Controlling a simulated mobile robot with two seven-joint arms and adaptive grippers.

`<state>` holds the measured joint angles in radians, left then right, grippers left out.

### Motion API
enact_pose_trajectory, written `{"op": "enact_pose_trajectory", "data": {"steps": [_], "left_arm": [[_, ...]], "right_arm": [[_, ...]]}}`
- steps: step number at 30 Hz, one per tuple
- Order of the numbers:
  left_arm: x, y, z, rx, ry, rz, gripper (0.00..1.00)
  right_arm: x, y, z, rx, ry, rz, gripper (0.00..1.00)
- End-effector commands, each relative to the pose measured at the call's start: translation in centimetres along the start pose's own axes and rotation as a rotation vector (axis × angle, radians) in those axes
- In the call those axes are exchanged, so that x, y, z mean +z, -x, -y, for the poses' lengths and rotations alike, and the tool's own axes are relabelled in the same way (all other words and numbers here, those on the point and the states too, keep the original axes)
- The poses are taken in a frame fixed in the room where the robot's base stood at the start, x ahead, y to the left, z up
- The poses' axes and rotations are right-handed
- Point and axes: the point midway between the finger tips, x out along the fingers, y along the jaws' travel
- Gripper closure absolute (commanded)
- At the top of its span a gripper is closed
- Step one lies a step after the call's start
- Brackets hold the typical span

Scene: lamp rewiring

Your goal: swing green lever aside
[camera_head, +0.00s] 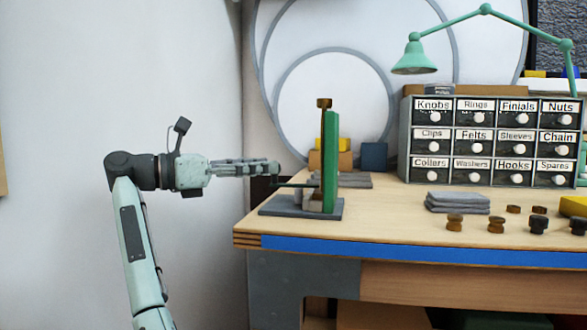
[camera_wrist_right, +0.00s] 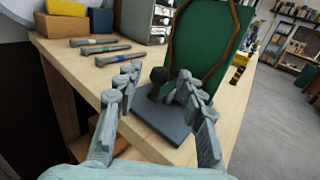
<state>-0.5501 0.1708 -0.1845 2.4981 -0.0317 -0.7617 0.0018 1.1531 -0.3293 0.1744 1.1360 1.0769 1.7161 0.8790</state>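A green upright (camera_head: 330,160), seen edge-on in the head view, stands on a dark grey base (camera_head: 290,208). In the right wrist view it is a broad green plate (camera_wrist_right: 208,45) with a brown cord or strip along it, above the grey base (camera_wrist_right: 165,128). I cannot make out a separate green lever. A thin dark rod (camera_head: 296,185) sticks out from the upright toward my right gripper (camera_head: 277,168). In the wrist view the right gripper (camera_wrist_right: 157,76) is open, with a dark knob (camera_wrist_right: 158,75) between or just beyond its fingertips. My left gripper is out of view.
A labelled drawer cabinet (camera_head: 488,140) and a green lamp (camera_head: 414,60) stand on the workbench (camera_head: 385,215) to the right. Folded grey cloths (camera_head: 457,202) and several small knobs lie in front. Several grey tools (camera_wrist_right: 105,50) lie left of the base in the wrist view.

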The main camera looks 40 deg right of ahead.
Motion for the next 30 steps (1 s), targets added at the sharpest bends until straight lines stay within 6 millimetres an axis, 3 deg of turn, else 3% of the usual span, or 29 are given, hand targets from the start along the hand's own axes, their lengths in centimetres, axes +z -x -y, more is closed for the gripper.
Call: {"op": "enact_pose_trajectory", "data": {"steps": [12,23,30], "left_arm": [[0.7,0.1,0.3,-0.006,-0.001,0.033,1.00],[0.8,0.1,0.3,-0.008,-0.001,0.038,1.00],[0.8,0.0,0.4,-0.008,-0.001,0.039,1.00]], "right_arm": [[0.1,-6.3,0.1,-0.003,0.001,0.005,0.61],[0.1,-7.1,0.0,-0.002,0.003,0.006,0.61],[0.1,-7.1,0.0,-0.002,0.003,0.006,0.87]]}}
